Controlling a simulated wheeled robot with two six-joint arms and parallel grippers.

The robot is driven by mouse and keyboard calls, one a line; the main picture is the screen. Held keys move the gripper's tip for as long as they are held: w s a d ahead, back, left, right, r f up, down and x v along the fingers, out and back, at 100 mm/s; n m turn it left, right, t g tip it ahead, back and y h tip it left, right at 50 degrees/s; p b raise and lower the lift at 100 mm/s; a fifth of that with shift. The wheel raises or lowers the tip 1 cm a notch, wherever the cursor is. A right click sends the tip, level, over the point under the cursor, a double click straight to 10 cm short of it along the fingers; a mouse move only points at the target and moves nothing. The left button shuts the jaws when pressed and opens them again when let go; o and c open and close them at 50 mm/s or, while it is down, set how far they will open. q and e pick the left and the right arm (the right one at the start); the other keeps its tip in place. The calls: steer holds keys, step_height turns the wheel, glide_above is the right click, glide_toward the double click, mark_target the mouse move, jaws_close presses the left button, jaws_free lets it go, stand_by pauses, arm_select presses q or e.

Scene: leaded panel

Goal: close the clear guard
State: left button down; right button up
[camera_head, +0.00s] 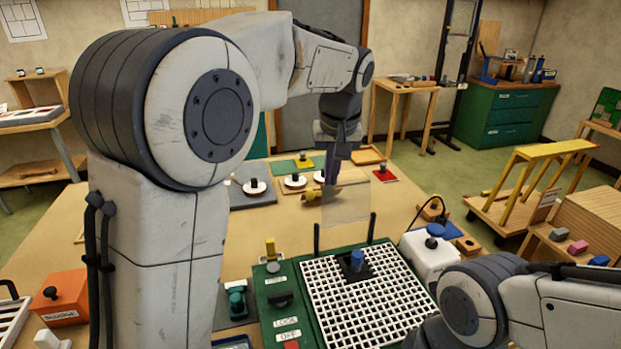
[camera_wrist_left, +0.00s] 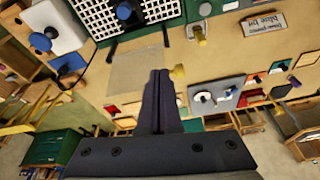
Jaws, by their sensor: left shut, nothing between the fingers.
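The clear guard (camera_head: 346,207) is a see-through pane standing raised behind the white grid (camera_head: 345,312) of the green machine, between two black posts. It shows faintly in the left wrist view (camera_wrist_left: 128,84). My left gripper (camera_head: 333,180) is shut and empty, at the guard's upper part. A yellow knob (camera_wrist_left: 178,72) shows right beside its fingertips in the left wrist view; I cannot tell whether they touch. A blue-knobbed black tile (camera_head: 356,265) sits on the grid. My right arm enters at the lower right; its gripper is out of frame.
Several knobbed pieces lie behind. An orange box (camera_head: 62,297) is at the far left.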

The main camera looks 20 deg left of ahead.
arm_select(q)
steer(key=w+a+r+n+y, duration=0.1)
steer(key=w+a+r+n, duration=0.3)
steer(key=a, duration=0.3)
step_height(320, 180, down, 10)
steer(key=w+p, duration=0.1)
steer(key=p, duration=0.2)
steer(key=shift+w+a+f+t, duration=0.15)
steer(key=shift+f+t, duration=0.05)
steer(key=shift+t, duration=0.1)
